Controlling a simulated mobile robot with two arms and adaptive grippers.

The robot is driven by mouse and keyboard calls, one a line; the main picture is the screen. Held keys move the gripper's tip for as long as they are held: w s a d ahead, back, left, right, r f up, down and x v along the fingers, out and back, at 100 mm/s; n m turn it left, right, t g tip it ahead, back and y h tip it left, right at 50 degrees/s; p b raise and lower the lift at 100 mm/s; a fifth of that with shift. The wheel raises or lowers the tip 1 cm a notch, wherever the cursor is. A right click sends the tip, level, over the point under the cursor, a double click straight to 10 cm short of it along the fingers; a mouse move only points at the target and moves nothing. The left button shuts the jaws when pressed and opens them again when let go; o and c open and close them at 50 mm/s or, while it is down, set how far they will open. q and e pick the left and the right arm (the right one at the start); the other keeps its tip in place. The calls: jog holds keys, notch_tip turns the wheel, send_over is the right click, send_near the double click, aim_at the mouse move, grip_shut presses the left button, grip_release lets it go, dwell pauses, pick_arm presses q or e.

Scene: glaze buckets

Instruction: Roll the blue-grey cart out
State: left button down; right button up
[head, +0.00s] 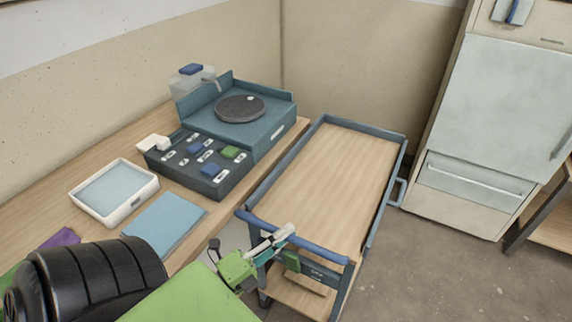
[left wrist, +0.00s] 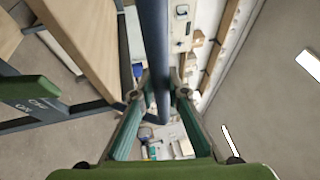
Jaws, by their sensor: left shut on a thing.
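The blue-grey cart (head: 334,180) stands between the wooden bench and the fridge. It has a wooden top with a blue-grey rim and a lower wooden shelf. A blue handle bar (head: 300,236) runs along its near end. In the left wrist view the bar (left wrist: 153,50) passes between the two green fingers (left wrist: 157,108). The cart's wooden top (left wrist: 75,38) shows at the upper left there. My right gripper is not in view.
The fridge (head: 482,130) stands right of the cart. Grey floor (head: 430,275) is free at the near right.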

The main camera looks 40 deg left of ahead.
pick_arm(q)
jog(key=c, duration=2)
grip_release()
jog(key=shift+o, duration=0.2)
jog(key=v, duration=1.2)
jog(key=shift+f, duration=0.1)
